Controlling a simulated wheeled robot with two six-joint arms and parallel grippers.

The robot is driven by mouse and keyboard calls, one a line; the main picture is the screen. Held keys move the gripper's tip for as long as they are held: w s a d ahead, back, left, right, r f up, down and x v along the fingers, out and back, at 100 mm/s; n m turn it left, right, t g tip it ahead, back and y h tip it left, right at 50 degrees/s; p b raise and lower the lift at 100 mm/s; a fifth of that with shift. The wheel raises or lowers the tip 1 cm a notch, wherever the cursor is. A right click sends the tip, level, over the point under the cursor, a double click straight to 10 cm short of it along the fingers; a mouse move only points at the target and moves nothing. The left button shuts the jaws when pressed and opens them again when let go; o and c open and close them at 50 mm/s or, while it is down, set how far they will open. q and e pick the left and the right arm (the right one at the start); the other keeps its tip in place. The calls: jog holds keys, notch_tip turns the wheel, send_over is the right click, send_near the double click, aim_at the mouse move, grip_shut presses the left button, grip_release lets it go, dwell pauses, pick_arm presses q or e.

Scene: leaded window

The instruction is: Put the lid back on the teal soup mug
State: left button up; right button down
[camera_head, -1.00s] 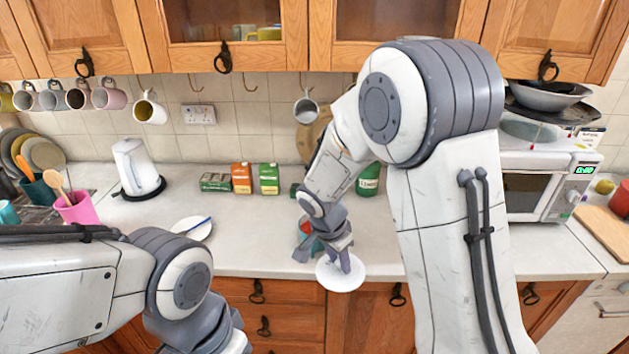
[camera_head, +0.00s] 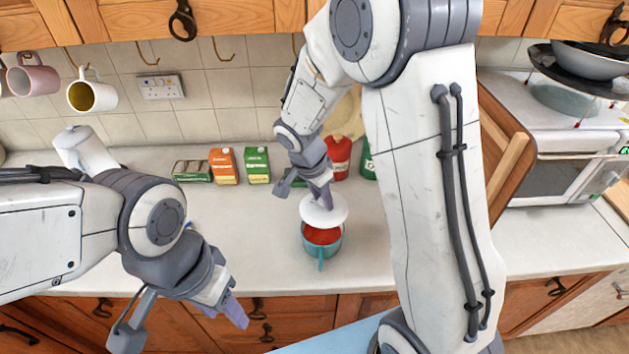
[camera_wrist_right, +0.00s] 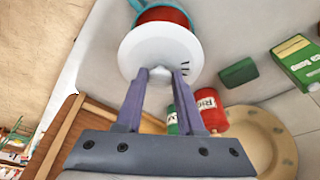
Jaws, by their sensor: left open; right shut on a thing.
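The teal soup mug (camera_head: 322,246) stands upright on the counter with red soup showing inside. My right gripper (camera_head: 322,198) is shut on the knob of the white round lid (camera_head: 327,214). It holds the lid just behind the mug's opening, overlapping its back rim in the head view; the soup is uncovered at the front. In the right wrist view, the gripper (camera_wrist_right: 158,78) grips the lid (camera_wrist_right: 150,48), and the teal mug (camera_wrist_right: 140,4) with soup shows partly beyond it. My left gripper (camera_head: 184,332) is open and empty at the counter's front edge.
Cartons (camera_head: 224,166) and a red container (camera_head: 338,157) stand behind the mug along the wall. A microwave (camera_head: 565,160) is at the right. A white kettle (camera_head: 82,148) stands at the left behind my left arm. The counter left of the mug (camera_head: 255,235) is clear.

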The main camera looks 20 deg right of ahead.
aim_at(318, 210)
jog(key=shift+w, duration=0.15)
jog(key=shift+f+b, duration=0.65)
jog(key=shift+f, duration=0.45)
notch_tip(318, 210, down, 3)
jog(key=b, duration=0.2)
jog(key=shift+f+b, duration=0.2)
jog(key=shift+b, duration=0.15)
jog(key=shift+f+b, duration=0.4)
jog(key=shift+b, duration=0.1)
jog(key=shift+a+b, duration=0.15)
jog(key=shift+b, duration=0.15)
jog(key=shift+f+b, duration=0.15)
jog(key=shift+b, duration=0.9)
dwell(0.9)
dwell(0.4)
